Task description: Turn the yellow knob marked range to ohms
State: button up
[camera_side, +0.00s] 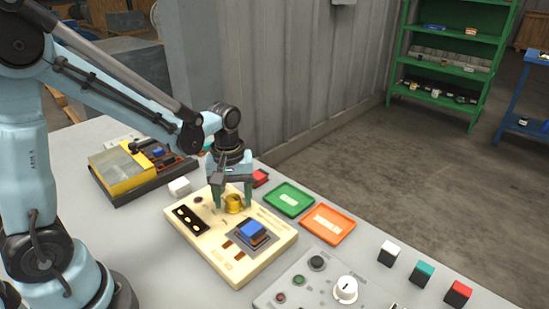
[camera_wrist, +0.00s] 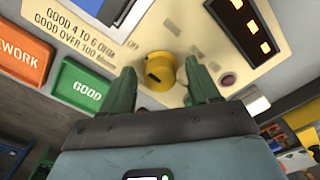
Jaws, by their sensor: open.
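The yellow knob (camera_side: 234,204) stands on the cream tester panel (camera_side: 268,262). In the wrist view the yellow knob (camera_wrist: 160,71) shows a dark mark on its face, and printed text on the panel reads "GOOD 4 TO 6 OHM".
A blue block (camera_side: 252,230) sits in a dark fixture on the panel. A green tray (camera_side: 289,199) and an orange tray (camera_side: 327,224) lie behind it. A grey panel with a white knob (camera_side: 345,290) is at the front right. A yellow box (camera_side: 122,172) stands to the left.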

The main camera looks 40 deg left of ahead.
jog(key=shift+c, duration=0.2)
jog(key=c, duration=1)
jog(key=m, duration=0.5)
jog(key=shift+m, duration=0.3)
jog(key=m, duration=0.5)
jog(key=shift+s+a+m, duration=0.1)
jog(key=shift+m, duration=0.6)
jog(key=o, duration=1)
